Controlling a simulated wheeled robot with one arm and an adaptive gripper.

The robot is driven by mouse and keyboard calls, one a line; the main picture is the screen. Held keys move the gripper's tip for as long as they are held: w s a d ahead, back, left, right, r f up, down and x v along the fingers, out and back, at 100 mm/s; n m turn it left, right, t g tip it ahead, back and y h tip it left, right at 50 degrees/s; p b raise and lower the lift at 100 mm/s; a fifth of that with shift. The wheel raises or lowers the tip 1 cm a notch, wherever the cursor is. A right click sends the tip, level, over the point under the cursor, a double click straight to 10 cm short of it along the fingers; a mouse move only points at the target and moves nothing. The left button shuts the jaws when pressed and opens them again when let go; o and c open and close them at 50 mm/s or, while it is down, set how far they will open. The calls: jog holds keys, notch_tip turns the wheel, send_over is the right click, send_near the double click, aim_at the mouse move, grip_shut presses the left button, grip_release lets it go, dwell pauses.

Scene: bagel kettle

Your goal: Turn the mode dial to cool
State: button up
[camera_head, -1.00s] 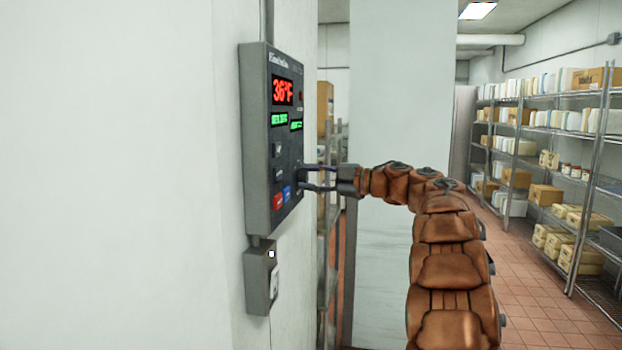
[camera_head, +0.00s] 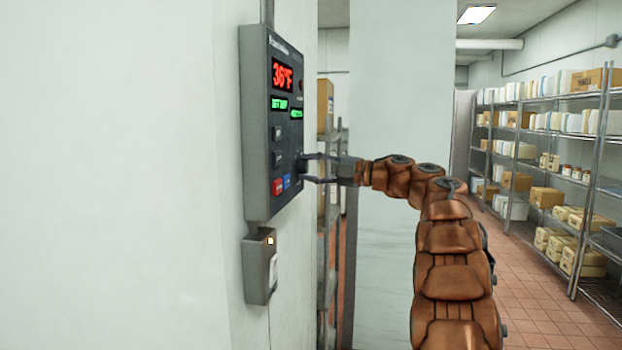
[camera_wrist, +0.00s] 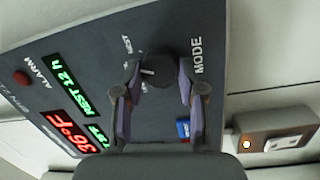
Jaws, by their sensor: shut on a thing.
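The grey control panel (camera_head: 257,150) is on the white wall, with a red 36°F display (camera_head: 283,76) and green readouts. The round black mode dial (camera_wrist: 160,68) shows in the wrist view, beside the printed word MODE, with a pale pointer line on its face. My gripper (camera_wrist: 158,92) has its two purple-sided fingers on either side of the dial, shut on it. In the head view my gripper (camera_head: 306,168) reaches the panel's right side from the right; the dial is mostly hidden there by the fingers. I cannot read a "cool" label.
A small grey box (camera_head: 259,268) is below the panel. Stocked wire shelves (camera_head: 545,130) stand at the right. The tiled floor (camera_head: 535,310) beside them is clear.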

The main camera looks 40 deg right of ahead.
jog(key=shift+f+n+y+b, duration=0.2)
jog(key=shift+n+y+b, duration=0.2)
jog(key=shift+n+b, duration=1.45)
jog(key=shift+n+p, duration=0.45)
jog(key=shift+n, duration=0.2)
jog(key=o, duration=1.1)
jog(key=shift+r, duration=0.1)
jog(key=shift+o, duration=0.2)
jog(key=v, duration=1.2)
jog(key=shift+a, duration=0.1)
